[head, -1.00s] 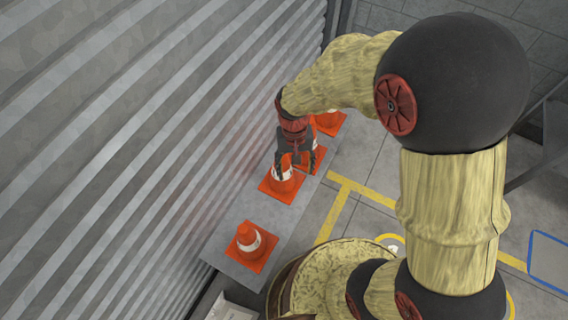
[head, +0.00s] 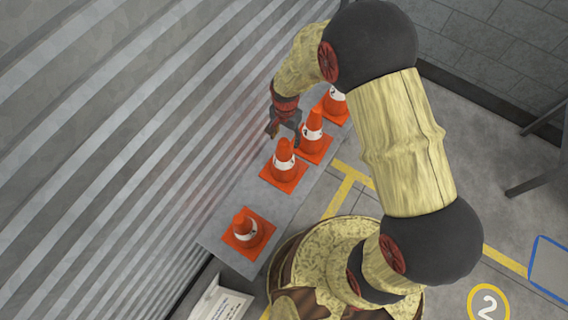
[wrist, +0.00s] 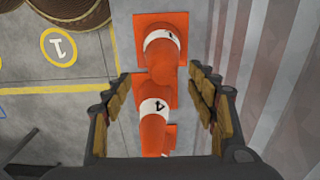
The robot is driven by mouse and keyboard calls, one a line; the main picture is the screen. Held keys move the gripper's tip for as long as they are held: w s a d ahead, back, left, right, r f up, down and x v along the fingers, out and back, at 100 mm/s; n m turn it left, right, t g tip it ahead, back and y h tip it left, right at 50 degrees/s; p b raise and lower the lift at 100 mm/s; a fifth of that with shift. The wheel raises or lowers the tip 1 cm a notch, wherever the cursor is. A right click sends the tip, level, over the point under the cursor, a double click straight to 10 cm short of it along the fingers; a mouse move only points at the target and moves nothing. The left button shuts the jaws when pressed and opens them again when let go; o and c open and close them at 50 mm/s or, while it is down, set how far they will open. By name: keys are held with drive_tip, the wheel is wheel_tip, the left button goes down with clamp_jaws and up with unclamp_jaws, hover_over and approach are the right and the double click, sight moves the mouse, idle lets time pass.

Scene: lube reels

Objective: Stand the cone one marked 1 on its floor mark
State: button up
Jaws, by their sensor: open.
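Orange cones with white bands stand in a row on a grey ledge along the corrugated wall. In the head view the near cone (head: 243,226), second cone (head: 284,158), third cone (head: 313,128) and far cone (head: 336,103) show; their numbers are too small to read. In the wrist view one cone (wrist: 155,125) is marked 4; the cone above it (wrist: 165,45) has a dark mark, perhaps 1. My gripper (head: 284,135) is open and empty, above the ledge on the wall side of the second and third cones. Floor mark 1 (wrist: 60,47) is a yellow ring left of the ledge.
The ledge (head: 222,238) runs close against the corrugated wall (head: 110,150). Yellow lines (head: 345,190) cross the open floor. A white sign (head: 222,303) is by the ledge's near end.

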sight(284, 141)
drive_tip(key=f, duration=0.1)
drive_tip(key=f+b, duration=0.1)
drive_tip(key=f, duration=0.1)
drive_tip(key=f+b, duration=0.1)
drive_tip(key=f, duration=0.1)
drive_tip(key=shift+w+a, duration=0.1)
drive_tip(key=shift+a, duration=0.15)
drive_tip(key=shift+r, duration=0.1)
drive_tip(key=shift+c, duration=0.6)
clamp_jaws()
